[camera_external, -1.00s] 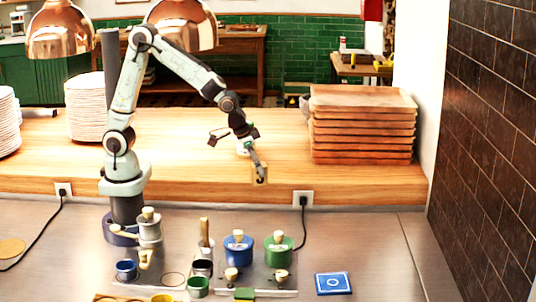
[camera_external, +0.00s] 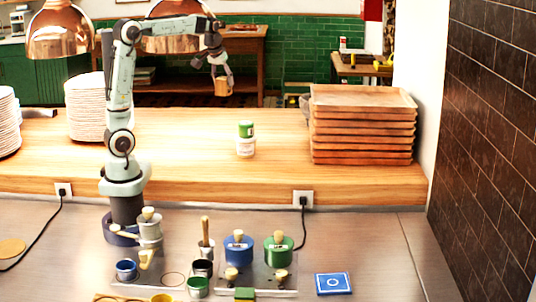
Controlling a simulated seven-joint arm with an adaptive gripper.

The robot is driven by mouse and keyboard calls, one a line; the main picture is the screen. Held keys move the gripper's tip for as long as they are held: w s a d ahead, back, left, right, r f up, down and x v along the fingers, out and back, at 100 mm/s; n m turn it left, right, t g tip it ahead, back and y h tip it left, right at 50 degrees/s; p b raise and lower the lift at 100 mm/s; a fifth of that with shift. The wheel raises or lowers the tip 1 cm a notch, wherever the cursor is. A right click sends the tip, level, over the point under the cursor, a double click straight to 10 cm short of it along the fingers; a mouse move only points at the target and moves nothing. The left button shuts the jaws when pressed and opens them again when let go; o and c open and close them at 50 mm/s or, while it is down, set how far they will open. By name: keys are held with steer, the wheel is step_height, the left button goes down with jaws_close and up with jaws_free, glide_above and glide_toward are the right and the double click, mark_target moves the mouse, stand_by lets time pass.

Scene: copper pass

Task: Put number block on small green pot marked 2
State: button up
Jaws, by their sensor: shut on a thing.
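My gripper (camera_external: 219,76) is raised high above the wooden counter and shut on a small tan block (camera_external: 222,87). Any number on the block is too small to read. A small green cup (camera_external: 198,287) stands at the front on the steel worktop. A larger green pot (camera_external: 279,250) with a wooden knob and a pale label stands to its right. A small green container (camera_external: 246,130) sits on top of a white tub (camera_external: 246,147) on the counter, below and right of my gripper. I cannot read a 2 on any of them.
A blue pot (camera_external: 238,250) stands beside the larger green pot. Stacked wooden trays (camera_external: 362,125) stand at the counter's right and white plates (camera_external: 86,105) at its left. Copper lamps (camera_external: 60,30) hang at the upper left, one close behind my arm. A blue tile (camera_external: 333,284) lies front right.

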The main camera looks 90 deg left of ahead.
steer(key=w+a+f, duration=0.4)
steer(key=f, duration=0.1)
steer(key=w+a+f, duration=0.1)
steer(key=a+f, duration=0.1)
steer(key=shift+w+a+f, duration=0.15)
steer(key=shift+w+a, duration=0.25)
steer(key=shift+w+a+f, duration=0.1)
steer(key=shift+f, duration=0.85)
steer(key=shift+w+a+f, duration=0.1)
steer(key=shift+f, duration=0.8)
steer(key=shift+f, duration=0.15)
steer(key=o, duration=1.1)
steer(key=shift+o, duration=0.2)
steer(key=v, duration=1.2)
